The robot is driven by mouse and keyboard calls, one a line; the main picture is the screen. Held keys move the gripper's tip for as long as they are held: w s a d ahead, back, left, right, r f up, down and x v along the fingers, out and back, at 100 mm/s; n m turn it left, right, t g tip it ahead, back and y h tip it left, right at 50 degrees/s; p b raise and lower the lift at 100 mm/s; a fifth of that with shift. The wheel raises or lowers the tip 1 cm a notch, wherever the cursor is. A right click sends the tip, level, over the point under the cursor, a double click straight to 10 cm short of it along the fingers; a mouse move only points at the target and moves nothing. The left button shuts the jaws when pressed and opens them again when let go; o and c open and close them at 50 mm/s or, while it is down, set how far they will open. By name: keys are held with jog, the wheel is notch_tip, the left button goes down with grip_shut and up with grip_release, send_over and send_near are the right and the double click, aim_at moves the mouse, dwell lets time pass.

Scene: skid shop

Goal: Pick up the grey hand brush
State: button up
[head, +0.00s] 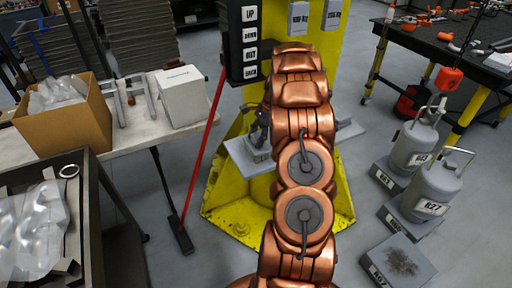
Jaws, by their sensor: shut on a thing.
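My copper arm rises through the middle of the head view and hides most of what lies behind it. A small dark part of my gripper (259,125) shows at the arm's left edge, above a small grey shelf (243,161) on the yellow stand. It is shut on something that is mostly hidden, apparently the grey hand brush. The brush's shape cannot be made out, and I cannot tell whether it touches the shelf.
A red-handled broom (203,150) leans left of the yellow stand (240,212). A table with a cardboard box (60,128) and white box (181,96) stands left. Grey canisters (431,190) stand on the right floor, before a black workbench (425,45).

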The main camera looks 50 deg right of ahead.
jog(key=shift+r, duration=0.1)
jog(key=shift+r+b, duration=0.55)
jog(key=shift+r, duration=0.05)
jog(key=shift+s+d+r+b, duration=0.1)
jog(key=shift+s+r+b, duration=0.15)
jog(key=shift+r, duration=0.25)
jog(key=shift+s+r+b, duration=0.1)
jog(key=shift+r+b, duration=0.25)
jog(key=shift+r, duration=0.15)
jog(key=s+d+b, duration=0.2)
jog(key=s, duration=0.5)
jog(key=s+d+r+b, duration=0.1)
jog(key=s+b, duration=0.1)
jog(key=s, duration=0.5)
jog(key=shift+s+d+r+b, duration=0.3)
jog(key=shift+s+d+b, duration=0.05)
jog(key=shift+s+d, duration=0.05)
